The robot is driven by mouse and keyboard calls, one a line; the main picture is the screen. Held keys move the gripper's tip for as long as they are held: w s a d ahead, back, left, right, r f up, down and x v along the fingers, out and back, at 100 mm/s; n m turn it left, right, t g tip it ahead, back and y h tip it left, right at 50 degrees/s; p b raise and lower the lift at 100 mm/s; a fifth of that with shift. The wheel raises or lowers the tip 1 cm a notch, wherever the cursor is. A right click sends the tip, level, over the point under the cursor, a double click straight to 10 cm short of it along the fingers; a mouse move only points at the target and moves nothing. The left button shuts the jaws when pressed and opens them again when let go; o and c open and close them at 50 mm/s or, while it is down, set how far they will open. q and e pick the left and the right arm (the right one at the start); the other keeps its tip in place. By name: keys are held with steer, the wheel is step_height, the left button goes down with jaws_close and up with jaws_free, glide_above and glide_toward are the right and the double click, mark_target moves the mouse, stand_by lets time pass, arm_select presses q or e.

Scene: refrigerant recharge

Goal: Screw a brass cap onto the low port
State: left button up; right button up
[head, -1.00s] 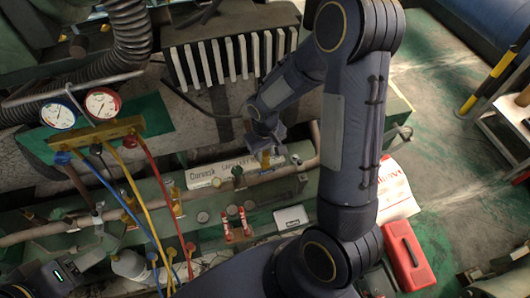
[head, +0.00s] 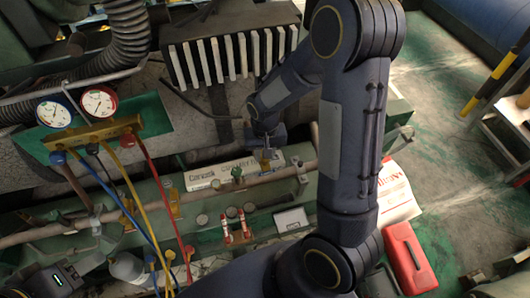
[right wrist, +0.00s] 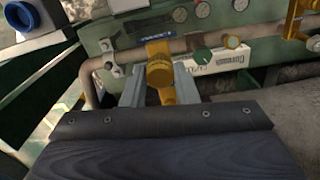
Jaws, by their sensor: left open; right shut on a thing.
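My right gripper (head: 265,150) reaches down over the pipe at the middle of the head view. In the right wrist view its two grey fingers (right wrist: 158,88) are shut on a brass cap (right wrist: 160,76), in line with a brass fitting (right wrist: 157,48) on the pipe. How far the cap sits on the port is hidden. A second brass fitting (head: 173,203) stands on the pipe further left. My left gripper (head: 88,264) is open at the lower left, apart from the pipe; its fingertips are hard to make out.
A gauge manifold (head: 95,132) with red, yellow and blue hoses hangs at the left. A green valve knob (head: 237,172) is left of my right gripper. Red-and-white tubes (head: 245,225) and grey discs stand on the ledge. A red case (head: 408,255) lies at the right.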

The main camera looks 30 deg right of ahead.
steer(key=m, duration=0.2)
steer(key=shift+s+f+m, duration=0.15)
steer(key=shift+m, duration=0.15)
steer(key=m, duration=0.3)
steer(key=o, duration=1)
step_height(320, 180, up, 8)
steer(key=shift+f+p, duration=0.1)
steer(key=shift+p, duration=0.3)
steer(key=s+a+r+n+t+y, duration=0.1)
steer(key=s+r+n+t, duration=0.1)
steer(key=s+r, duration=0.2)
steer(key=s+a+r+n+t+y, duration=0.1)
steer(key=s+r+n, duration=0.2)
steer(key=s, duration=0.4)
steer(key=s+a+r+n+t+y, duration=0.1)
steer(key=s+a+r+n+t, duration=0.1)
steer(key=s+r, duration=0.3)
steer(key=shift+s+r+n+t+y, duration=0.1)
steer(key=shift+s+n+t+y, duration=0.25)
steer(key=shift+n, duration=0.25)
